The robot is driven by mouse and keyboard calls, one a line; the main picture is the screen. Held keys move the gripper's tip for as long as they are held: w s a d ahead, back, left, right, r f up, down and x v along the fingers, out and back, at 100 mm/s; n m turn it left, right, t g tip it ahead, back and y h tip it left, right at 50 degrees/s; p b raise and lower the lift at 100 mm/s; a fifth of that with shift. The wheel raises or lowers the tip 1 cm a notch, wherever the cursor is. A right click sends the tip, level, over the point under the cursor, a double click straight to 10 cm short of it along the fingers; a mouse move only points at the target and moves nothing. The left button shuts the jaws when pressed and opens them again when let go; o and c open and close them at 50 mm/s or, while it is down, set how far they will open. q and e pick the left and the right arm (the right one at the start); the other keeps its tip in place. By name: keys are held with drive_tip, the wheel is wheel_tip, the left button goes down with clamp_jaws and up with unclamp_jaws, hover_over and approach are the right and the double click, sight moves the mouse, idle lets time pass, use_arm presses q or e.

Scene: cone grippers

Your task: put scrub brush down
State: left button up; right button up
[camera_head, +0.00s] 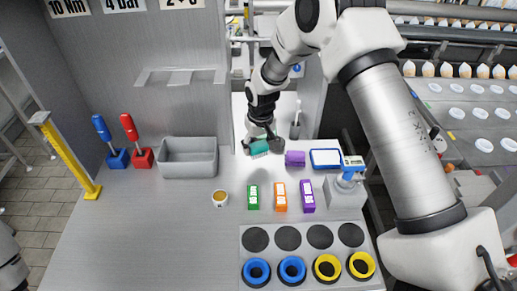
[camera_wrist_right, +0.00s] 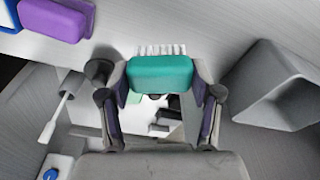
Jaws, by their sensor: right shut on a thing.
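The scrub brush (camera_wrist_right: 160,74) has a teal back and white bristles in the right wrist view. My right gripper (camera_wrist_right: 160,82) is shut on it, one finger at each end. In the head view the teal brush (camera_head: 257,147) shows at the back of the grey bench, between the grey bin and a purple block. My right gripper (camera_head: 263,142) is over it there. I cannot tell if the bristles touch the surface. My left gripper is not in view.
The grey bin (camera_head: 188,141) stands left of the brush. The purple block (camera_head: 295,158) and a blue-rimmed tray (camera_head: 325,150) lie right of it. Green, orange and purple packs (camera_head: 280,195) lie in front. A dark cup with a white-handled brush (camera_head: 297,131) stands behind.

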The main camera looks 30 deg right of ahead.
sight(259, 153)
wheel_tip(259, 153, down, 3)
drive_tip(key=shift+d+f+p, duration=0.1)
drive_tip(key=shift+f+p, duration=0.1)
drive_tip(key=shift+p, duration=0.4)
drive_tip(key=shift+f, duration=0.15)
drive_tip(key=o, duration=1.2)
drive_tip(key=shift+c, duration=0.2)
drive_tip(key=shift+r, duration=0.4)
drive_tip(key=r+b, duration=0.1)
drive_tip(key=r, duration=0.2)
drive_tip(key=s+r+b, duration=0.1)
drive_tip(key=r, duration=0.3)
drive_tip(key=r+b, duration=0.1)
drive_tip(key=r, duration=0.2)
drive_tip(key=shift+s+r, duration=0.25)
drive_tip(key=shift+r, duration=0.45)
